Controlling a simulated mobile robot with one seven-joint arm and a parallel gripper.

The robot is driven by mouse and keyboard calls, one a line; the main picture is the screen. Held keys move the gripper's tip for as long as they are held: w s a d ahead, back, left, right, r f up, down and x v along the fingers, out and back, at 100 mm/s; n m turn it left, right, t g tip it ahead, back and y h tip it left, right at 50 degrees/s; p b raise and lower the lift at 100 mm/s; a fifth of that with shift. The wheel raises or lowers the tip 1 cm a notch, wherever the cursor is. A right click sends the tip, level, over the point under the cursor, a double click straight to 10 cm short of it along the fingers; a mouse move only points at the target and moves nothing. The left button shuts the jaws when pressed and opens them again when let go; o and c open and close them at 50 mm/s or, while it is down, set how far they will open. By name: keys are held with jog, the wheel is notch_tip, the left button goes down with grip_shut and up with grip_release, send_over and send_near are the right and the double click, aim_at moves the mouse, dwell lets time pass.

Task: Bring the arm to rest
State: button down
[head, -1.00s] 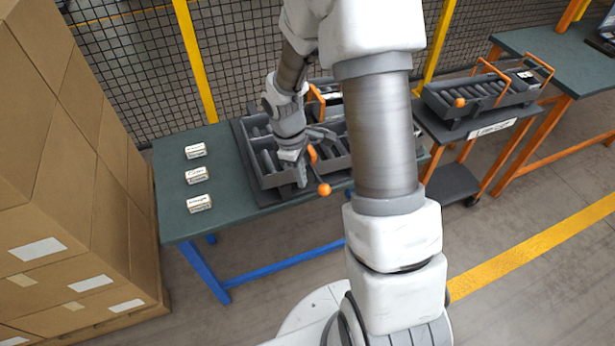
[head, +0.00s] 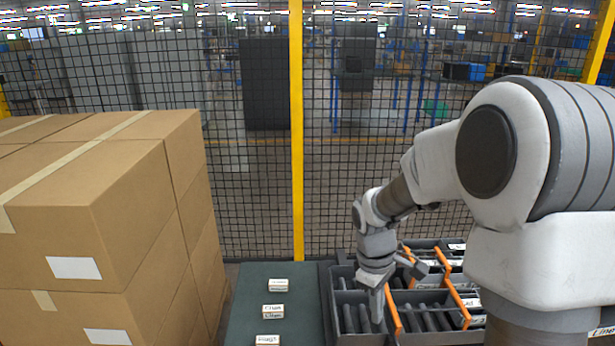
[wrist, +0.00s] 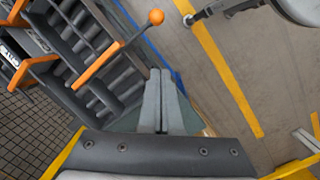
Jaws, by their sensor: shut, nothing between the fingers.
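My arm reaches out from the right of the head view, bent at the elbow, and its lower part hangs down. My gripper (head: 377,315) points down over the left part of a dark grey compartment tray (head: 347,338). In the wrist view my gripper (wrist: 161,75) shows its two grey fingers closed together, with nothing between them. An orange handle bar (wrist: 95,68) with a round knob passes close to the fingertips in that view; I cannot tell whether they touch.
Several small white labelled boxes (head: 273,312) stand on the green table (head: 246,290) left of the tray. Stacked cartons (head: 120,240) fill the left side. A mesh fence (head: 250,180) with yellow posts stands behind. Orange bars (head: 456,300) rise over the tray.

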jog(key=s+a+r+m+t+y, duration=0.1)
jog(key=s+r+m+t, duration=0.5)
jog(key=s+r, duration=1.1)
jog(key=shift+s+a+m, duration=0.3)
jog(key=shift+a+m, duration=0.3)
jog(key=shift+m, duration=1)
